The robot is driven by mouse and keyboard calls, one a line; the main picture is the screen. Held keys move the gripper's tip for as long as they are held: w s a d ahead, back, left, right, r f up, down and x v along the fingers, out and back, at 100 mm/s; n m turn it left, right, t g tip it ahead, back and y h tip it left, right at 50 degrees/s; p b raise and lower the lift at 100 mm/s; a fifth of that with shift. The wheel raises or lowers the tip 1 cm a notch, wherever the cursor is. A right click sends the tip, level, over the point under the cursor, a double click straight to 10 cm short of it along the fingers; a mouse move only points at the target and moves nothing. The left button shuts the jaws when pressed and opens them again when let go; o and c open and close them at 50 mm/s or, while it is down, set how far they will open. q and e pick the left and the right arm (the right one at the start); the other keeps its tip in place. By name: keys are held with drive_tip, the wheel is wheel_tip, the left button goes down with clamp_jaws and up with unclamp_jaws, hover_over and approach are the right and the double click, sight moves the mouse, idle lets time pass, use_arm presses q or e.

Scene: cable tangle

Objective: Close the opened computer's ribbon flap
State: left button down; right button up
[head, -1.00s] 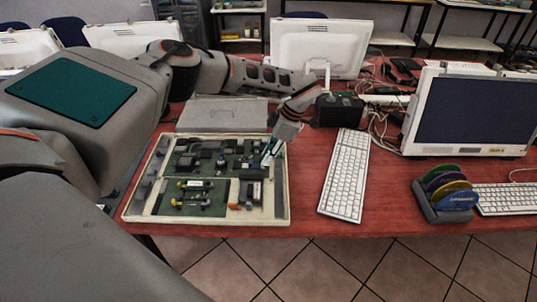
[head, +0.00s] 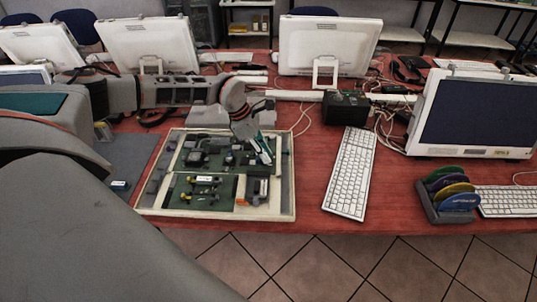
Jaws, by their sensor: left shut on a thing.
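The opened computer (head: 293,190) lies flat on the red table as a shallow cream tray with a green circuit board and several small parts inside. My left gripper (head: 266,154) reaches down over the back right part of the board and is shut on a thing. The held thing is small and partly covered by the fingers; it appears to be the ribbon flap, but its shape and angle cannot be made out. A small orange piece (head: 241,202) sits on the board in front of the gripper. My right gripper is not in view.
A white keyboard (head: 350,174) lies just right of the computer. A disc rack (head: 447,198) and a monitor (head: 475,112) stand further right. A black box (head: 346,107) and loose cables lie behind. A dark grey mat (head: 135,158) is at left.

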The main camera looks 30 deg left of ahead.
use_arm(q)
drive_tip(key=f+t+h+b, duration=0.1)
drive_tip(key=b, duration=0.1)
drive_tip(key=a+f+h+b, duration=0.1)
drive_tip(key=h+b, duration=0.1)
drive_tip(key=b, duration=0.1)
drive_tip(key=shift+s+t+b, duration=0.3)
drive_tip(key=shift+s+t, duration=0.1)
drive_tip(key=shift+a+b, duration=0.1)
drive_tip(key=shift+b, duration=0.3)
drive_tip(key=shift+h+b, duration=0.3)
drive_tip(key=shift+h, duration=0.1)
drive_tip(key=shift+r+t+b, duration=0.15)
drive_tip(key=shift+t+b, duration=0.15)
drive_tip(key=shift+b, duration=0.1)
drive_tip(key=shift+r, duration=0.1)
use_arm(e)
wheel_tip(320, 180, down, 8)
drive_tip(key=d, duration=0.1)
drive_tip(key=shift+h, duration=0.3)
use_arm(q)
drive_tip(key=shift+r, duration=0.1)
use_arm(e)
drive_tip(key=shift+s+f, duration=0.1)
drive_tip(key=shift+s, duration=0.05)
